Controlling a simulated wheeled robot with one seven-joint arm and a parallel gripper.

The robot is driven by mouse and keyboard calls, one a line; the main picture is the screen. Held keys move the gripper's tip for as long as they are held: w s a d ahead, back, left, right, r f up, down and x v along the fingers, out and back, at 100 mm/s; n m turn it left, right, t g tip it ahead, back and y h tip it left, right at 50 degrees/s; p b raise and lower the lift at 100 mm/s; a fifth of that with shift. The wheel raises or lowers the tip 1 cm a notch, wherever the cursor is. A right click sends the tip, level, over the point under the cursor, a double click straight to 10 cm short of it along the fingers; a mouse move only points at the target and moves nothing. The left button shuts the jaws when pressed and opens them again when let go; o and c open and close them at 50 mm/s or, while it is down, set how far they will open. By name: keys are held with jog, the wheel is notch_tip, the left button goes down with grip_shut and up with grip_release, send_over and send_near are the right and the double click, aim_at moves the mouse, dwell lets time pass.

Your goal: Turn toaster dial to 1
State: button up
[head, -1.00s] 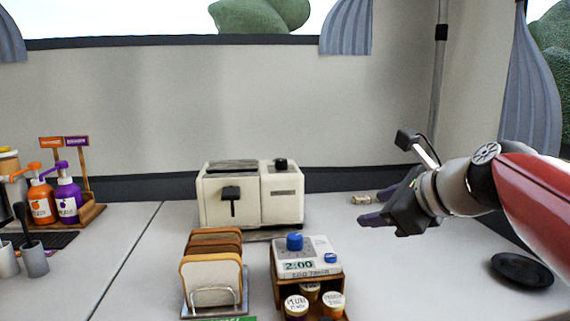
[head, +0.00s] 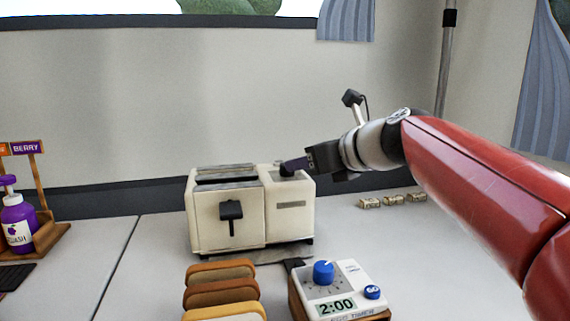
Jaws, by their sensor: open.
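The cream toaster (head: 228,220) stands on the counter against the back wall, with a black lever on its front and slots on top. Its small black dial (head: 286,169) sits on top at the right end and is partly hidden by my gripper. My gripper (head: 290,167) reaches in from the right with its dark fingers at the dial. The fingers are open. I cannot tell whether they touch the dial, and its setting cannot be read.
An egg timer (head: 343,283) with a blue knob and a 2:00 display stands in front of the toaster. Bread slices (head: 222,291) stand in a rack beside it. Small packets (head: 391,200) lie at the right. A purple squash bottle (head: 18,222) is at the far left.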

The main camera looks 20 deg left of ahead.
jog(key=x, duration=0.5)
jog(key=shift+w+a+f, duration=0.2)
jog(key=shift+a, duration=0.1)
jog(key=c, duration=1)
